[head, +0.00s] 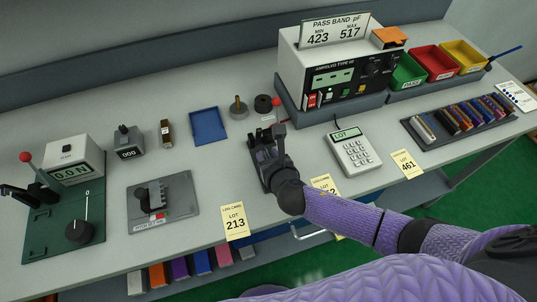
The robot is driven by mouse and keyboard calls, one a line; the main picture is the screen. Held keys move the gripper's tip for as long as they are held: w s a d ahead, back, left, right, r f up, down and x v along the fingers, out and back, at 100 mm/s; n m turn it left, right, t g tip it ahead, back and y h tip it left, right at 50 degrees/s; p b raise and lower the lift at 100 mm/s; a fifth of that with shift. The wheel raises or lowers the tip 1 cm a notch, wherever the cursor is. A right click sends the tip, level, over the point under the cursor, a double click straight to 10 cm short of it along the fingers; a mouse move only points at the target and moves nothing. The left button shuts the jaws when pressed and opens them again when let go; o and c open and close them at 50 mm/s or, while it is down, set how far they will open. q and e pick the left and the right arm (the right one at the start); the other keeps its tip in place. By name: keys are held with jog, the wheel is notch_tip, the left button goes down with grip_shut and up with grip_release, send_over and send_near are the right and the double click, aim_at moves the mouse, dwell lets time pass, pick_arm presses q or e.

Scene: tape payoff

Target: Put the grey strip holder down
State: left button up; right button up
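I cannot pick out the grey strip holder with certainty. My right gripper (268,138) is over a dark device at the middle of the bench, just left of the calculator-like keypad. My own wrist and the dark parts around it hide the fingertips, so I cannot tell whether they are open or shut, or whether they hold anything. A grey plate (182,192) with a dark curved piece, a small red-and-white part and lettering on its front edge lies flat on the bench, left of the gripper and apart from it. My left gripper is not in view.
A green-based force gauge (67,156) stands at left. A blue tray (208,125) looks empty. A tester (332,78) stands at back, with green, red and yellow bins (443,62) to its right. The keypad (353,150) and lot cards (235,220) line the front.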

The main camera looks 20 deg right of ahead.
jog(key=shift+s+r, duration=0.15)
jog(key=shift+r, duration=0.15)
jog(key=p+v, duration=0.4)
jog(key=v, duration=0.7)
jog(key=shift+s, duration=0.3)
jog(key=shift+r, duration=0.1)
